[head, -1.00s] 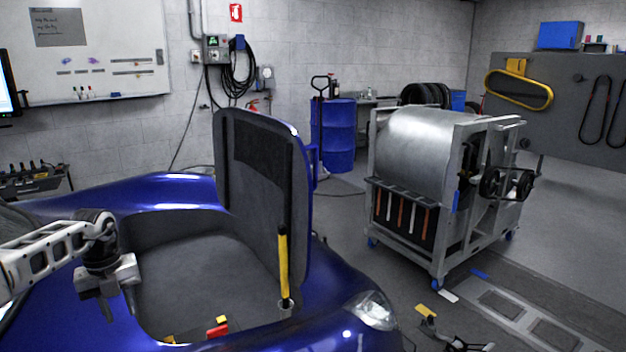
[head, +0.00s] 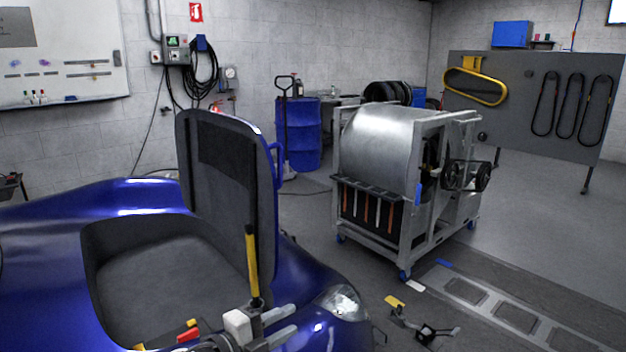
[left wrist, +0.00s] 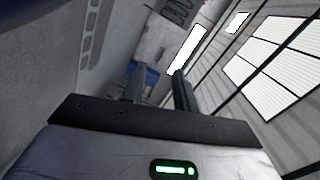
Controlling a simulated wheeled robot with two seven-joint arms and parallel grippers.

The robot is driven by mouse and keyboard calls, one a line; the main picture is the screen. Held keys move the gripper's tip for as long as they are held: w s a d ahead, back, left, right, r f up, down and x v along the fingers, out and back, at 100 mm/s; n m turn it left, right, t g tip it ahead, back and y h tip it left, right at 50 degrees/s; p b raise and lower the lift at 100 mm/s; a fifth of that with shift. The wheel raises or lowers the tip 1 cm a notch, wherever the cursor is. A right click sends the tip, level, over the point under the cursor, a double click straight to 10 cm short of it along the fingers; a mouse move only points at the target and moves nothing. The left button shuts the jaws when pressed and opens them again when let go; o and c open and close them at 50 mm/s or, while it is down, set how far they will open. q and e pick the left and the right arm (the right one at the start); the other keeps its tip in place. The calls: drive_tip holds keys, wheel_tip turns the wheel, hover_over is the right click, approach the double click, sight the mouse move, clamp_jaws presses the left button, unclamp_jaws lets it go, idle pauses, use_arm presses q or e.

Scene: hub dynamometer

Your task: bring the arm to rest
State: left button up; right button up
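My left gripper (head: 292,320) shows at the bottom of the head view, in front of the blue car's front, below the yellow-and-black strut (head: 252,262). Its two pale fingers point right and stand apart with nothing between them. In the left wrist view the two dark fingers (left wrist: 159,78) are also apart and empty, with the room and its windows beyond. Most of my left arm is out of the head view. My right gripper is in neither view.
The blue car (head: 120,200) has its front compartment open under a raised lid (head: 225,190). Red and yellow pieces (head: 188,332) lie near its front edge. A metal drum rig (head: 390,140) on casters stands to the right. A black item (head: 425,332) lies on the floor; floor at far right is clear.

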use_arm(q)
drive_tip(key=s+a+f+n+t+y, duration=0.25)
drive_tip(key=s+a+n+y, duration=0.85)
drive_tip(key=n, duration=0.7)
drive_tip(key=s+a+f+n+g+y, duration=0.1)
drive_tip(key=s+a+f+n+g, duration=0.3)
drive_tip(key=s, duration=0.7)
drive_tip(key=s+f+n+g, duration=0.1)
drive_tip(key=s+f+g, duration=0.1)
drive_tip(key=s+g, duration=0.7)
drive_tip(key=w+d+f+t+h, duration=0.3)
drive_tip(key=w+d+t, duration=0.2)
drive_tip(key=t, duration=0.5)
drive_tip(key=shift+w+d+f+m, duration=0.2)
drive_tip(key=shift+d+f+m, duration=0.1)
drive_tip(key=shift+d, duration=0.65)
